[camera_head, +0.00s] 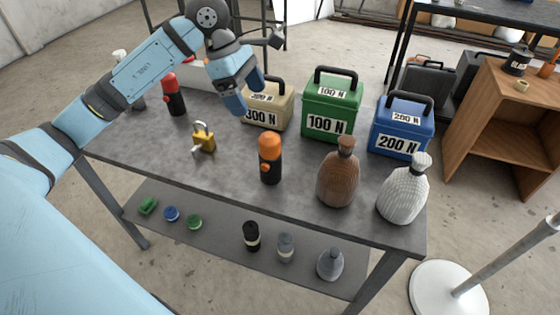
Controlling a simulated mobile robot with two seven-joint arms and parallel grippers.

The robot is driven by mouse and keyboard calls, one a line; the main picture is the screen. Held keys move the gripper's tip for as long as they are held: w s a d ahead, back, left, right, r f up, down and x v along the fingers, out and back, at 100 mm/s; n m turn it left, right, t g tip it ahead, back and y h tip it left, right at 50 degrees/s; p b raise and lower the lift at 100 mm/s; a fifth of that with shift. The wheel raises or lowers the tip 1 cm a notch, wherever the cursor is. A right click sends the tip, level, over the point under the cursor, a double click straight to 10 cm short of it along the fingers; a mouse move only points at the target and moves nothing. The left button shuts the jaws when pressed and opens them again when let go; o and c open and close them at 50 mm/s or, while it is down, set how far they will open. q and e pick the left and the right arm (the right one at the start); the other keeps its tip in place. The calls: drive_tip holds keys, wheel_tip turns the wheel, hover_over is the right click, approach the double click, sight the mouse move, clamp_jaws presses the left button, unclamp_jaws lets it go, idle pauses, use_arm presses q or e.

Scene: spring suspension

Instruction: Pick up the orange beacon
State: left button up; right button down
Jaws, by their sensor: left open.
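The orange beacon (270,158) stands upright near the front middle of the grey table (225,160). It has an orange top and a black body with an orange patch. My left gripper (247,95) hangs above the table, behind and a little left of the beacon. It is open and apart from the beacon, and I see nothing between its fingers. My right gripper is not in this view.
Beige (268,105), green (331,105) and blue (401,126) weights line the back. A yellow padlock (205,139) and red-topped beacon (174,96) stand left. Brown (338,175) and white (404,191) bottles stand right. Small items lie on the lower shelf (215,245).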

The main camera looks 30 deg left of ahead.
sight(269, 135)
use_arm(q)
drive_tip(key=x, duration=0.8)
drive_tip(key=shift+p+x, duration=0.3)
drive_tip(key=shift+x, duration=2.35)
drive_tip(key=shift+w+r, duration=0.1)
drive_tip(key=shift+w, duration=0.05)
drive_tip(key=c, duration=1.3)
drive_tip(key=shift+c, duration=0.2)
drive_tip(key=shift+r, duration=0.1)
